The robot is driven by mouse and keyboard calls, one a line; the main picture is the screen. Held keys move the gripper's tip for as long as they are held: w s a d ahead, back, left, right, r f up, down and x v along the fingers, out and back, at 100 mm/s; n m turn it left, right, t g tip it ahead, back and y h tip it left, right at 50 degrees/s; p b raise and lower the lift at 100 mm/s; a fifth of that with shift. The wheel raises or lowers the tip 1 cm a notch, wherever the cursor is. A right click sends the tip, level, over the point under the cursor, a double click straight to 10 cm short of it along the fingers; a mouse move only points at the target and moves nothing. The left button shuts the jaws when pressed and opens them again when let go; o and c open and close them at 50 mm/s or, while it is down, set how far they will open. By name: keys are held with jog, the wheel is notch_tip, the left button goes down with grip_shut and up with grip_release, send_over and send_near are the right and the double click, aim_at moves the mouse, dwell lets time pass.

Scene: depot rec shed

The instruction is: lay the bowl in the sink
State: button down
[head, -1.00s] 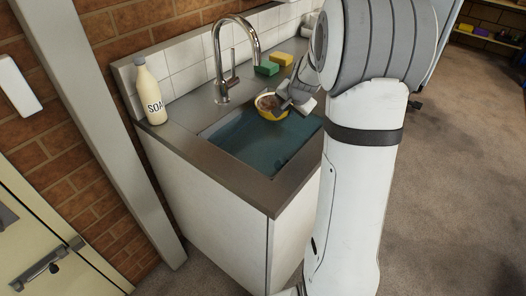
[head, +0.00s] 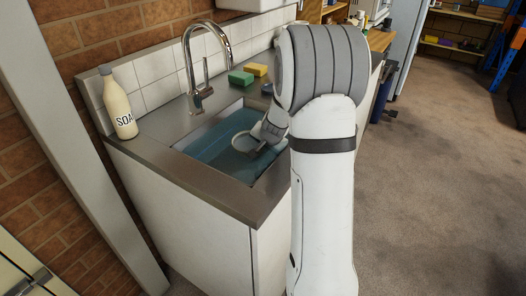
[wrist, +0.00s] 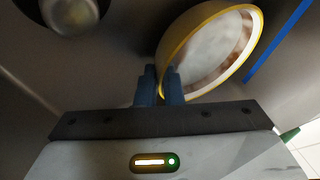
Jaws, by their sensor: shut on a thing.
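The bowl (head: 241,141) is over the sink's blue water, low between the walls of the sink (head: 190,165) in the head view. It looks pale there, and I cannot tell whether it touches the water or the bottom. In the wrist view the bowl (wrist: 212,48) shows a yellow rim and a whitish inside with a brownish band, and it looks tilted. My gripper (wrist: 160,88) is shut on the bowl's rim with its blue fingers. In the head view my gripper (head: 258,147) is at the bowl's right side, with the fingertips hard to make out.
A chrome tap (head: 190,65) arches behind the sink. A soap bottle (head: 117,103) stands on the left of the counter. A green sponge (head: 240,78) and a yellow sponge (head: 256,69) lie behind the sink. The steel front edge (head: 215,190) is clear.

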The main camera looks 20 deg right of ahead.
jog(key=shift+r, duration=0.1)
jog(key=c, duration=1.6)
grip_release()
jog(key=shift+o, duration=0.2)
jog(key=p+v, duration=0.3)
jog(key=v, duration=0.9)
